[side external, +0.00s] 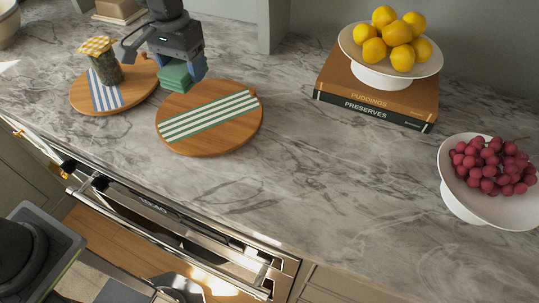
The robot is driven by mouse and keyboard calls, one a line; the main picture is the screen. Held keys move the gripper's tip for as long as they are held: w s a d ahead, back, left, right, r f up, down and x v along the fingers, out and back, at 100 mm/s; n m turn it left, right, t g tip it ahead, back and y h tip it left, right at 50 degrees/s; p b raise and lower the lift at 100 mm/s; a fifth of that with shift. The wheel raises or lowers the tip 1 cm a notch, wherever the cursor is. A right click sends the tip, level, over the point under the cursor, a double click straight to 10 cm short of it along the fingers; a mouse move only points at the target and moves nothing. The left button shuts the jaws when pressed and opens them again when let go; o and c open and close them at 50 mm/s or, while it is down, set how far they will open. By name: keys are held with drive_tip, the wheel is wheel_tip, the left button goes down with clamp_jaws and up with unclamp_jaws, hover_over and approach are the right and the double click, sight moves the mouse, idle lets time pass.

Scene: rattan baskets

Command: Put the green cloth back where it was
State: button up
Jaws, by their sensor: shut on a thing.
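A folded green cloth (174,77) is between the blue-tipped fingers of my gripper (180,70), which is shut on it. The cloth is near the back edge of the right round wooden board (243,126); I cannot tell whether it touches the counter or hangs just above it. A green-and-white striped band (208,116) lies across that board. My gripper hides part of the cloth's top and sides.
A left round board (137,94) carries a blue-striped strip (104,93) and a cloth-topped jar (105,68). Lemons (398,30) fill a stand on two books (372,103). A bowl (463,203) of red fruit stands right. The middle marble counter (335,170) is clear.

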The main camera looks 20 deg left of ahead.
drive_tip(key=s+d, duration=0.4)
drive_tip(key=d, duration=1.1)
hover_over(285, 177)
drive_tip(key=f, duration=0.5)
drive_tip(key=shift+w+a+f, duration=0.15)
drive_tip(key=shift+a+f, duration=0.2)
drive_tip(key=shift+f, duration=0.05)
drive_tip(key=shift+d+f, duration=0.3)
drive_tip(key=shift+d, duration=0.05)
drive_tip(key=shift+f, duration=1.9)
drive_tip(key=shift+f, duration=0.15)
drive_tip(key=o, duration=0.9)
wheel_tip(285, 177, up, 12)
drive_tip(key=shift+r, duration=0.2)
